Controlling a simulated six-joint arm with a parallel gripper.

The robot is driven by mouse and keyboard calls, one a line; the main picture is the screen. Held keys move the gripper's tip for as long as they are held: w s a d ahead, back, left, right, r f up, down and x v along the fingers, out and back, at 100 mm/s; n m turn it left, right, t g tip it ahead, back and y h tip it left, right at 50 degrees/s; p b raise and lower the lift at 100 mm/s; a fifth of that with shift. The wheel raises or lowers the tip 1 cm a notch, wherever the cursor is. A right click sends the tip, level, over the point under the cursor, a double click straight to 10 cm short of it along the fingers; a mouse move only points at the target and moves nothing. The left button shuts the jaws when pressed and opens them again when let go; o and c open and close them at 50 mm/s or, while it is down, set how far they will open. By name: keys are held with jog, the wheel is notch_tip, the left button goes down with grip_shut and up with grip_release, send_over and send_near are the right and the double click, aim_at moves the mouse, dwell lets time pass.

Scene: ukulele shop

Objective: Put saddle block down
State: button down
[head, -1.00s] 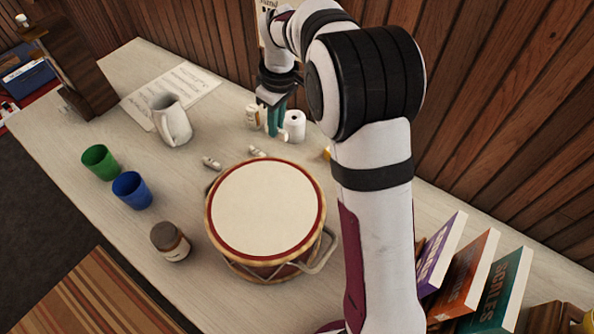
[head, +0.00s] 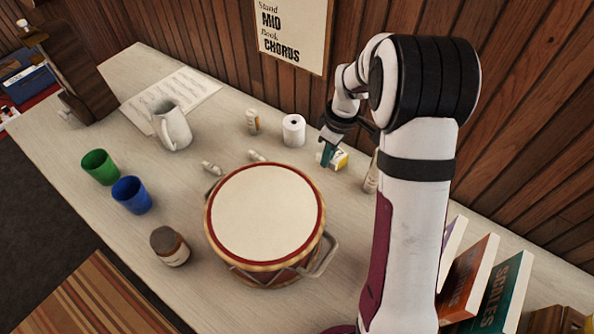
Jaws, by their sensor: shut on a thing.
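My gripper (head: 325,158) is at the back of the table, right of the white paper roll. It is shut, with teal showing at its tip. I take what it holds to be the saddle block, but the piece is too small and too covered to make out clearly. A small yellow and white box (head: 340,160) stands right at the fingertips, partly behind them. I cannot tell whether the fingers touch it.
A white roll (head: 294,131) and a small bottle (head: 252,122) stand left of my gripper; a pale cylinder (head: 371,177) stands right. A drum (head: 265,215) fills the front middle. Two small pale pieces (head: 211,168) (head: 257,156) lie behind it. Books (head: 495,295) stand front right.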

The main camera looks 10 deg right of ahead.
jog(key=w+a+f, duration=0.1)
jog(key=a, duration=0.1)
jog(key=w+a+f, duration=0.1)
jog(key=a+f, duration=0.1)
jog(key=w+a+f, duration=0.1)
jog(key=a, duration=0.1)
jog(key=shift+w+a+f, duration=0.3)
jog(key=shift+w+f, duration=0.05)
jog(key=shift+f, duration=1.95)
jog(key=c, duration=0.9)
grip_release()
jog(key=shift+f, duration=0.15)
